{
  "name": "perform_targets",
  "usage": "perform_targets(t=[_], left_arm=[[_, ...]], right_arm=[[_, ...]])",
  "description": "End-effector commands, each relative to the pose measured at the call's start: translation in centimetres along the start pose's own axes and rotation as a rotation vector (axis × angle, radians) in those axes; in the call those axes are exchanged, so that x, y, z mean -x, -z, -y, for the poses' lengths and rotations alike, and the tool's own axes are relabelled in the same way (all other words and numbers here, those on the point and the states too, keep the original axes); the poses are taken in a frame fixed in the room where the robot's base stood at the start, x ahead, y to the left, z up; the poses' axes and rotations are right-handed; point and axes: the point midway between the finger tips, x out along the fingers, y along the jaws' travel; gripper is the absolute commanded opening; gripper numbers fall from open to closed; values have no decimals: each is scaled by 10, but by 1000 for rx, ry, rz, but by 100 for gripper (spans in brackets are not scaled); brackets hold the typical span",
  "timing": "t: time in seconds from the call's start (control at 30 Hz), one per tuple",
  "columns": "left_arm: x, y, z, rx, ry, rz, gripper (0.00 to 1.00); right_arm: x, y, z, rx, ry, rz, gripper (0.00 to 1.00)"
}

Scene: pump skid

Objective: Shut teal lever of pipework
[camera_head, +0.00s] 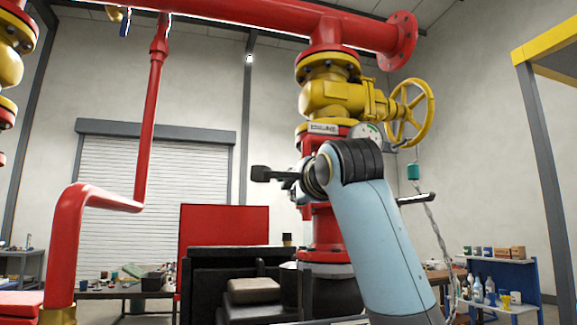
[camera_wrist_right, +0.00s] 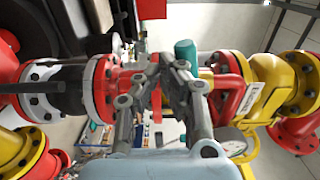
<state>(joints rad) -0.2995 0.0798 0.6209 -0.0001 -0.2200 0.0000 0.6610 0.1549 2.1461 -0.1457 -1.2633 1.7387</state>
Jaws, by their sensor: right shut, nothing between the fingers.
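In the right wrist view a teal cylinder (camera_wrist_right: 186,50) stands beyond the fingers, close to the red pipe fitting (camera_wrist_right: 232,92). My right gripper (camera_head: 297,187) is in front of the pipe in the head view, largely hidden by its own wrist. In the wrist view its fingers (camera_wrist_right: 164,72) are shut and empty, beside the teal cylinder; contact cannot be told. My left gripper is not in view.
A yellow valve with a handwheel (camera_head: 411,113) and a gauge (camera_head: 367,137) sits above my right wrist. A black bar (camera_head: 270,174) juts out left of it. A red pipe (camera_head: 148,110) stands at the left. A blue shelf (camera_head: 498,281) with bottles is at the right.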

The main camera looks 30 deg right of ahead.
Motion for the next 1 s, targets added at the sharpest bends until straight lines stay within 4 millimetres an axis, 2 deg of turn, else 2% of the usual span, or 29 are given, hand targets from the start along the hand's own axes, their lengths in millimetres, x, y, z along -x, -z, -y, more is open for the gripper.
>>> perform_targets(t=[0.17,0.67,1.0], left_arm=[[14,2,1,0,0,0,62],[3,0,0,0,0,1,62],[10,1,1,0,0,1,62]], right_arm=[[0,-7,14,-1,1,1,0],[2,-6,-2,0,2,0,0],[37,-6,-2,-1,2,0,0]])
